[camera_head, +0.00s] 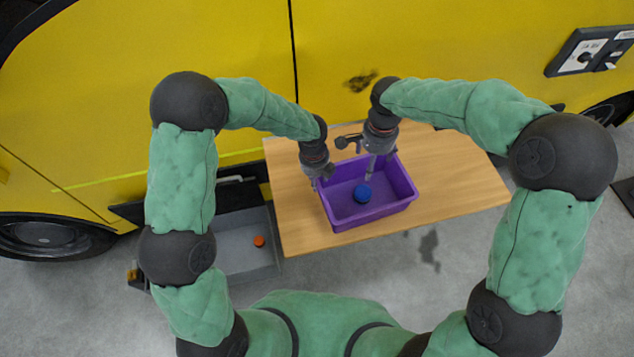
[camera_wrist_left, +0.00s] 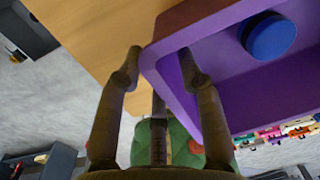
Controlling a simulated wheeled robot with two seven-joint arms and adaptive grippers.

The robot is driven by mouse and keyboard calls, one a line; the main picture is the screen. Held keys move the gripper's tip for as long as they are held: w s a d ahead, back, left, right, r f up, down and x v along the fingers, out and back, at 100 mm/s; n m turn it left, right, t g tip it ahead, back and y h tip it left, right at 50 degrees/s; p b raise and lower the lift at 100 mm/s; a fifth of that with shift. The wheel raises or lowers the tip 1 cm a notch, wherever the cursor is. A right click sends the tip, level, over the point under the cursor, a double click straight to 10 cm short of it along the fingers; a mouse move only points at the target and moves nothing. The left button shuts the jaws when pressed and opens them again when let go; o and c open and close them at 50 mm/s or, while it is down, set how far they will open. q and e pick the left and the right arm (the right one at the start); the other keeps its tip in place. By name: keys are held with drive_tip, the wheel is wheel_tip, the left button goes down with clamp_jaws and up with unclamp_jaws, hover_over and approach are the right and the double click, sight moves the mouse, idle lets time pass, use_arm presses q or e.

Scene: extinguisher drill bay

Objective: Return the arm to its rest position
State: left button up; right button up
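My left gripper (camera_head: 318,183) is at the left rim of a purple bin (camera_head: 400,206) on a wooden table. Whether the right fingers are apart is unclear.
The wooden table (camera_head: 455,190) is bare to the right of the bin. A yellow vehicle (camera_head: 200,45) stands behind it. A grey open tray (camera_head: 235,262) with a small orange object (camera_head: 259,241) lies left of the table. Grey floor is clear at the front right.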

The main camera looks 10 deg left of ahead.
use_arm(q)
wheel_tip(320, 180, up, 9)
drive_tip(key=shift+s+a, duration=0.15)
drive_tip(key=shift+a, duration=0.05)
drive_tip(key=shift+f, duration=0.15)
